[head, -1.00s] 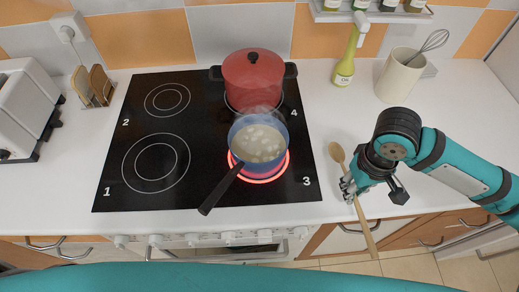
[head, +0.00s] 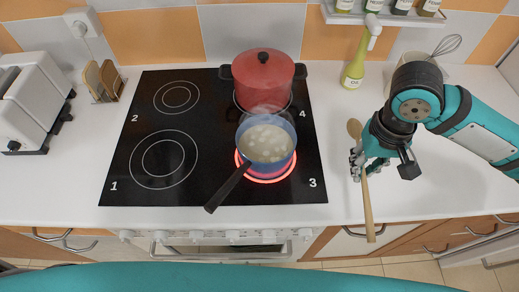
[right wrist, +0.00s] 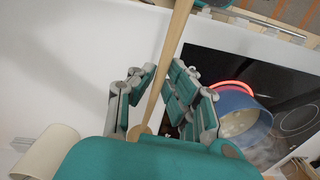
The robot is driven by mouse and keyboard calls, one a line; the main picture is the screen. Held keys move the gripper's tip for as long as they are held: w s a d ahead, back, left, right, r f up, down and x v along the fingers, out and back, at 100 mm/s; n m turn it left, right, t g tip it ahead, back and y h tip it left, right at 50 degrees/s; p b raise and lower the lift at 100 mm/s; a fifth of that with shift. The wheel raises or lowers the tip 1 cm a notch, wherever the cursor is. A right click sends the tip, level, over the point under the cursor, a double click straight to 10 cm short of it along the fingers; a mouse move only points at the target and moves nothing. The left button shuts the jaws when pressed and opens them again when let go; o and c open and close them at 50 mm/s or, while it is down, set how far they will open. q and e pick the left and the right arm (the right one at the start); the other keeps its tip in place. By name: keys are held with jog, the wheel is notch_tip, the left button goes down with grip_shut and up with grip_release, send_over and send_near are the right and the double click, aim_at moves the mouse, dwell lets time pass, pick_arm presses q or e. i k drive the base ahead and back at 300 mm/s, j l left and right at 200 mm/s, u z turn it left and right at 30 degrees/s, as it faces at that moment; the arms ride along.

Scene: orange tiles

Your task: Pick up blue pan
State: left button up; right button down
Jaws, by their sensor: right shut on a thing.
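The blue pan (head: 282,158) stands on the glowing burner marked 3, with white round pieces in pale, steaming liquid. Its black handle (head: 229,188) points toward the front left. It also shows in the right wrist view (right wrist: 238,108). My right gripper (head: 359,165) is to the right of the cooktop, apart from the pan. It is shut on a wooden spoon (head: 367,208), held with its bowl end toward the back and its handle toward the counter's front. The spoon also shows between the fingers in the right wrist view (right wrist: 174,45). My left gripper is not in view.
A red lidded pot (head: 262,80) stands behind the pan on burner 4. The left burners of the black cooktop (head: 210,130) are empty. An oil bottle (head: 358,62) and a whisk holder (head: 408,65) stand at the back right. A toaster (head: 30,95) is at far left.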

aim_at(258, 165)
jog(key=u, duration=1.5)
jog(key=k+l+u, duration=0.1)
jog(key=k+l, duration=0.4)
jog(key=l, duration=0.2)
jog(key=k+l+u, duration=0.1)
jog(key=k+l, duration=0.4)
jog(key=l, duration=0.15)
